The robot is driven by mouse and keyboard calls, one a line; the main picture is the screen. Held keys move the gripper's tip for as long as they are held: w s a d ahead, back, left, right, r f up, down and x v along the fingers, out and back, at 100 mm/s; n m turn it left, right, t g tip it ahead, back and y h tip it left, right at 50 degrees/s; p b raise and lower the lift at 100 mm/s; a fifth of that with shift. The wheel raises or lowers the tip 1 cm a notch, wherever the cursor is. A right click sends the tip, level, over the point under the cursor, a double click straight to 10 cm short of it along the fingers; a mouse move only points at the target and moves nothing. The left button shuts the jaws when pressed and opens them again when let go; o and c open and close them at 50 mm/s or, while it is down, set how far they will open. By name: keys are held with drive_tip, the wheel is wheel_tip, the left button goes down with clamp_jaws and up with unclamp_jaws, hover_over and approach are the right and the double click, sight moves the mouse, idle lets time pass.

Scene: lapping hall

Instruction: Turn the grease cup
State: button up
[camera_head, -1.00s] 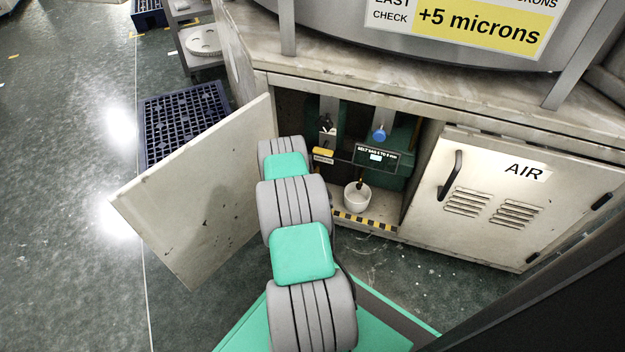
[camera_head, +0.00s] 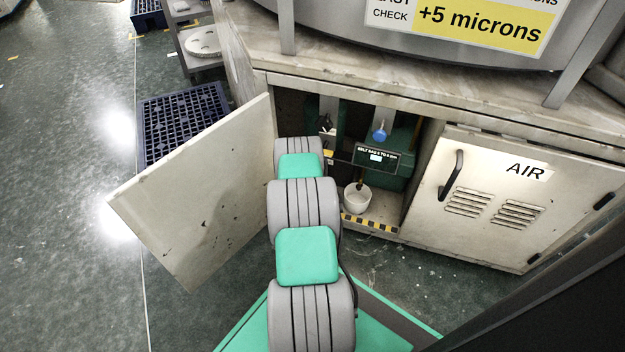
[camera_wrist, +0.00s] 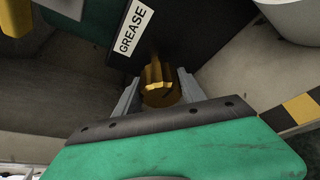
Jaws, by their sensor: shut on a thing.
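The grease cup (camera_wrist: 160,88) is a ribbed, brass-coloured cap in the wrist view, below a white label reading GREASE (camera_wrist: 133,28) on a dark panel. My gripper (camera_wrist: 158,92) has one grey finger on each side of the cap and is shut on it. In the head view my arm reaches into the open cabinet and hides the gripper and the cup.
The open cabinet door (camera_head: 195,195) stands to the left of my arm. Inside the cabinet are a white cup (camera_head: 357,198), a blue knob (camera_head: 380,131) and a small display (camera_head: 376,158). A closed door marked AIR (camera_head: 520,205) is at right. A striped edge (camera_head: 370,224) runs along the cabinet floor.

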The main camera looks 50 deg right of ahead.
drive_tip(key=o, duration=1.4)
drive_tip(key=shift+c, duration=0.2)
wheel_tip(320, 180, up, 4)
drive_tip(key=shift+p, duration=1.1)
drive_tip(key=s+a+r+p, duration=0.4)
drive_tip(key=s+a+r, duration=0.5)
drive_tip(key=a, duration=0.1)
drive_tip(key=shift+a, duration=0.3)
drive_tip(key=shift+s, duration=0.1)
